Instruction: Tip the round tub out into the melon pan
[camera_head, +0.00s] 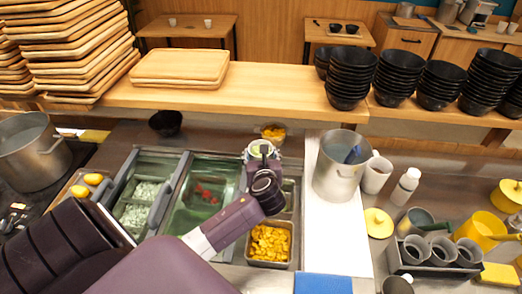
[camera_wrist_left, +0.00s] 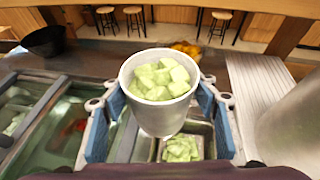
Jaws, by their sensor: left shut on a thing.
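The round tub (camera_wrist_left: 150,112) is grey-white and full of pale green melon cubes (camera_wrist_left: 158,80). In the left wrist view it stands between the two fingers of my left gripper (camera_wrist_left: 158,125), which is shut on it. Its mouth faces up and the cubes are inside. The melon pan (camera_wrist_left: 207,146), with green cubes (camera_wrist_left: 181,148) in it, shows below and behind the tub, partly hidden by it. In the head view the tub (camera_head: 263,146) is at the far end of my left arm, and the pan is mostly hidden by that arm. My right gripper is not in view.
A pan of orange cubes (camera_head: 270,240) lies in front of the melon pan. Green-lidded bins (camera_head: 190,222) are to the left. A large steel pot (camera_head: 341,170) stands close on the right on a white board (camera_head: 338,235). A bowl of yellow pieces (camera_head: 273,131) sits behind.

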